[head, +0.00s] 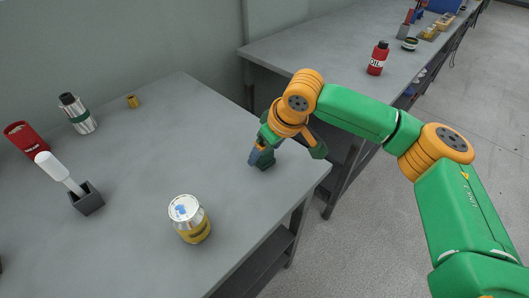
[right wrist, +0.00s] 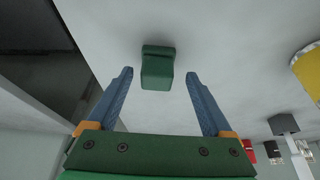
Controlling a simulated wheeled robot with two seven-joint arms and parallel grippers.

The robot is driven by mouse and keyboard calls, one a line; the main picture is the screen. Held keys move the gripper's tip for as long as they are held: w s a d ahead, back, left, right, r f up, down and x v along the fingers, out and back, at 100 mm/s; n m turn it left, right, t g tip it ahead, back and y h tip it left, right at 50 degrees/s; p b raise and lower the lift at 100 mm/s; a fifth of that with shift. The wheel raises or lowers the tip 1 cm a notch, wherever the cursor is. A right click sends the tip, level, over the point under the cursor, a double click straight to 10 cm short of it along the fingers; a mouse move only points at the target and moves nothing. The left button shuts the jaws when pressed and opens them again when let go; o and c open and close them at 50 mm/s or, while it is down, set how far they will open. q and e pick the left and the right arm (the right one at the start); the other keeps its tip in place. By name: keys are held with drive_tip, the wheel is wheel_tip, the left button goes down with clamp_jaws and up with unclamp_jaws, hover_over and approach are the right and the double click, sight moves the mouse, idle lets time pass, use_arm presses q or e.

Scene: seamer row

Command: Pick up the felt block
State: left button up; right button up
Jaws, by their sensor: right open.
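The felt block is a small dark green block (right wrist: 157,70) that lies on the grey table. In the head view it shows partly at my right gripper's fingers (head: 267,163), near the table's right edge. My right gripper (right wrist: 159,74) is open, with its two blue fingers apart. In the right wrist view the block appears centred between the fingertips, with a gap on each side. The head view shows the fingers (head: 258,153) just over the block, partly hidden by the wrist. My left gripper is not in view.
A yellow-labelled can (head: 192,221) stands toward the table's front. A white-handled tool stands in a dark holder (head: 87,199) at left, near a silver bottle (head: 78,114) and a red item (head: 27,141). A red oil bottle (head: 377,60) is on another bench. The table's middle is clear.

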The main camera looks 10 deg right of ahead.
drive_tip(key=shift+w+a+f, duration=0.15)
drive_tip(key=shift+w+f, duration=0.2)
drive_tip(key=shift+f, duration=0.3)
drive_tip(key=shift+w+f, duration=0.25)
drive_tip(key=shift+w, duration=0.1)
drive_tip(key=shift+s+r, duration=0.15)
drive_tip(key=shift+s, duration=0.05)
drive_tip(key=c, duration=0.9)
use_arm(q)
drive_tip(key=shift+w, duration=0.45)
use_arm(e)
drive_tip(key=shift+w, duration=0.1)
drive_tip(key=c, duration=0.4)
